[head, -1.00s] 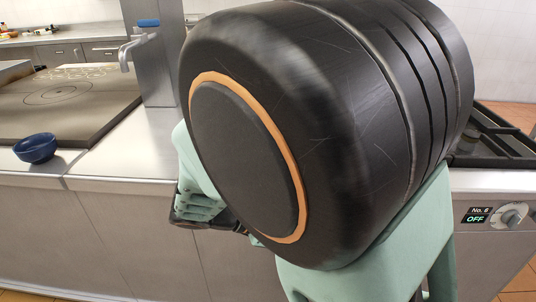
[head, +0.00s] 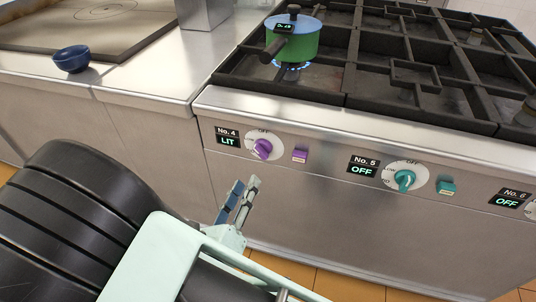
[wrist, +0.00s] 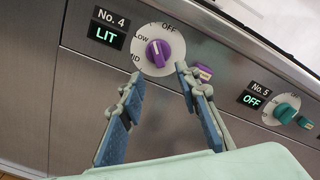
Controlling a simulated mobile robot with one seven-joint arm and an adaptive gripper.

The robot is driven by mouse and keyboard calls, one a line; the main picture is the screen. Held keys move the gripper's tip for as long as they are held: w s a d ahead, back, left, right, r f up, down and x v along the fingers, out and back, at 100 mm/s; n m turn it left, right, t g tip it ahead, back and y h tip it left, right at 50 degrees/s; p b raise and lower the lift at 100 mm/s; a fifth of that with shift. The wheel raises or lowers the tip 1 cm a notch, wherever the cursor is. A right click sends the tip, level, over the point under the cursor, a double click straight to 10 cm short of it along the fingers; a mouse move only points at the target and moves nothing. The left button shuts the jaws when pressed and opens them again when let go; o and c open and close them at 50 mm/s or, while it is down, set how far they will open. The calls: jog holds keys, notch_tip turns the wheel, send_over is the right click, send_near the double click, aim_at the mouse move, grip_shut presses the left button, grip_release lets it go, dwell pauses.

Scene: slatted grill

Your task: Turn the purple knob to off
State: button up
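The purple knob (head: 263,148) is on the stove's front panel, beside a display (head: 228,137) reading "No. 4 LIT". In the wrist view the purple knob (wrist: 158,53) sits on a white dial (wrist: 145,42) marked OFF, Low and MID; its white pointer line is turned away from OFF, toward the Low side. My gripper (head: 246,183) is below the knob in the head view. In the wrist view my gripper (wrist: 157,75) is open, its two fingers spread with the knob beyond the gap between them. Nothing is held.
A purple button (head: 300,155) is right of the knob. A teal knob (head: 403,180) has a "No. 5 OFF" display (head: 362,166). A green and blue pot (head: 293,38) stands over a blue flame on the grate (head: 330,75). A blue bowl (head: 71,59) is on the left counter.

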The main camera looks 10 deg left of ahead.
aim_at(260, 154)
jog(key=w, duration=0.3)
jog(key=w+b, duration=0.1)
jog(key=w, duration=0.6)
jog(key=shift+w+d+f+b, duration=0.1)
jog(key=shift+w+d+b, duration=0.25)
jog(key=shift+b, duration=0.05)
grip_shut()
